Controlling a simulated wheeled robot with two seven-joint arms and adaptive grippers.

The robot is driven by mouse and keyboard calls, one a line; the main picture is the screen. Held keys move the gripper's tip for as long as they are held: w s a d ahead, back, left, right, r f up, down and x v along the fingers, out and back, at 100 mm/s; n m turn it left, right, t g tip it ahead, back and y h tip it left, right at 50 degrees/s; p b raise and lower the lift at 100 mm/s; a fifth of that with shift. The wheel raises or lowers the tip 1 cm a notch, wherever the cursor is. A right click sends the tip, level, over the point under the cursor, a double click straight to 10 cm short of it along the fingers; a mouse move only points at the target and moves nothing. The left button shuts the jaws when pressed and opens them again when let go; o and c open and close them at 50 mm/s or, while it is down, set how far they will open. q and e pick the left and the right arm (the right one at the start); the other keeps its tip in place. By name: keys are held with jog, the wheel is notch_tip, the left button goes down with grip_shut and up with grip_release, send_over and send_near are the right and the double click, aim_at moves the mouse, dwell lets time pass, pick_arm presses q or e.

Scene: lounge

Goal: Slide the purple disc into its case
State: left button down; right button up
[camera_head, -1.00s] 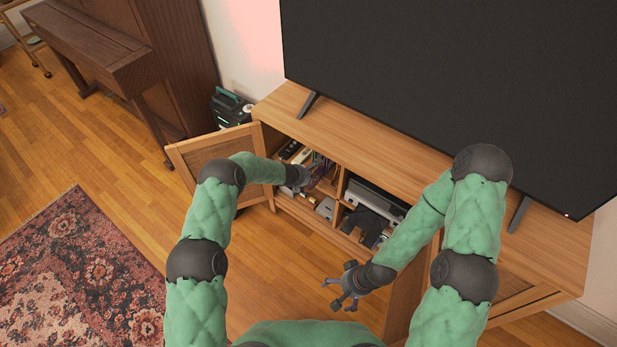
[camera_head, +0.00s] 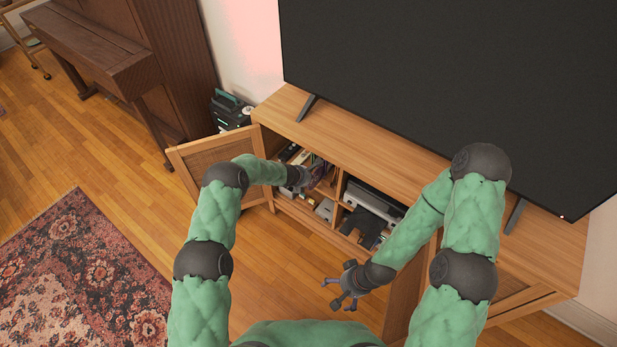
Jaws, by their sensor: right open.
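My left gripper (camera_head: 309,179) reaches into the left compartment of the low wooden cabinet (camera_head: 383,163). It is small and dark there, and its fingers cannot be told apart from the things around them. I cannot tell whether it holds anything. Small reddish-purple items show right by its fingertips, too small to tell if the disc or its case is among them. My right gripper (camera_head: 343,287) is open and empty above the wooden floor, in front of the cabinet.
The cabinet's left door (camera_head: 216,157) stands open. A grey device (camera_head: 374,198) lies in the middle compartment. A large television (camera_head: 450,90) stands on top. A dark green-handled box (camera_head: 231,110) is beside the cabinet. A patterned rug (camera_head: 85,280) lies at left.

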pick_arm(q)
jog(key=shift+w+d+p, duration=0.25)
jog(key=shift+w+p, duration=0.1)
jog(key=shift+p, duration=0.5)
jog(key=shift+r+b, duration=0.1)
jog(key=shift+b, duration=0.25)
jog(key=shift+w+r, duration=0.15)
dwell(0.5)
